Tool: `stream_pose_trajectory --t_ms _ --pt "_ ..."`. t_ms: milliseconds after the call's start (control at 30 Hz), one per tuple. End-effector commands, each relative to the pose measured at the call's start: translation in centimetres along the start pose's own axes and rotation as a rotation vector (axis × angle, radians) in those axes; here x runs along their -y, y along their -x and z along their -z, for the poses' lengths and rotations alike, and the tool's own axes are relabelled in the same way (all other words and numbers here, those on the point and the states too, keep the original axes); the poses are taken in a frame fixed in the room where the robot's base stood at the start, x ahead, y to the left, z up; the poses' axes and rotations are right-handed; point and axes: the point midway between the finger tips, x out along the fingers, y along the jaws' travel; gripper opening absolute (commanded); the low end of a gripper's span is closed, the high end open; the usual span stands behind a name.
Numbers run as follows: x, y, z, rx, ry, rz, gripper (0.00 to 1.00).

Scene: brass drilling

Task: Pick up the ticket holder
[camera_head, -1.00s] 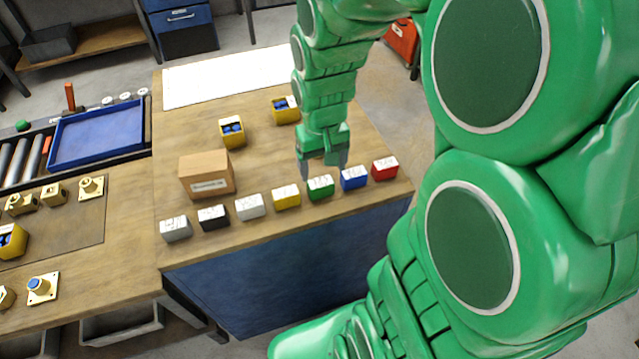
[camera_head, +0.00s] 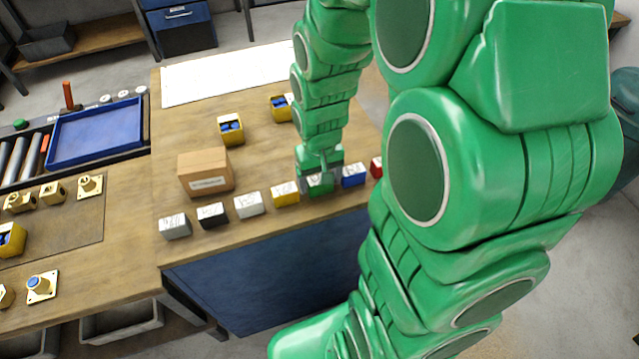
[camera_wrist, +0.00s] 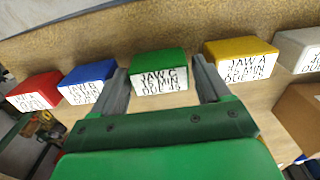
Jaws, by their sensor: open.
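Several small coloured blocks with white written labels stand in a row along the bench's front; I take these to be the ticket holders. My gripper (camera_head: 319,183) is open, low over the green holder (camera_head: 320,187), which it partly hides. In the wrist view the green holder (camera_wrist: 157,62) stands between the two fingers of my gripper (camera_wrist: 160,78), with gaps showing at its sides. Its label reads "JAW C". The yellow holder (camera_wrist: 240,49) and blue holder (camera_wrist: 88,73) flank it, outside the fingers.
A red holder (camera_head: 376,167) is partly hidden by my arm. White (camera_head: 249,204), black (camera_head: 212,215) and grey (camera_head: 175,226) holders continue the row leftward. A cardboard box (camera_head: 205,174) and yellow bins (camera_head: 231,130) stand behind. The bench's front edge is close.

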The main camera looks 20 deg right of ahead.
Motion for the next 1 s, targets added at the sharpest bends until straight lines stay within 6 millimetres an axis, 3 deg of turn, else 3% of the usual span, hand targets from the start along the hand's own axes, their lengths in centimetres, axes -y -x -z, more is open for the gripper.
stream_pose_trajectory --t_ms 133,367,667,1000 --pt "-0.01 -1.26 -0.14 0.006 0.0 0.0 0.77" --pt "0.0 -1.38 -0.05 0.002 0.0 0.0 0.77" --pt "0.0 -1.35 -0.02 0.002 0.0 0.0 0.37" --pt "0.0 -0.79 0.05 -0.001 0.0 0.0 0.37"
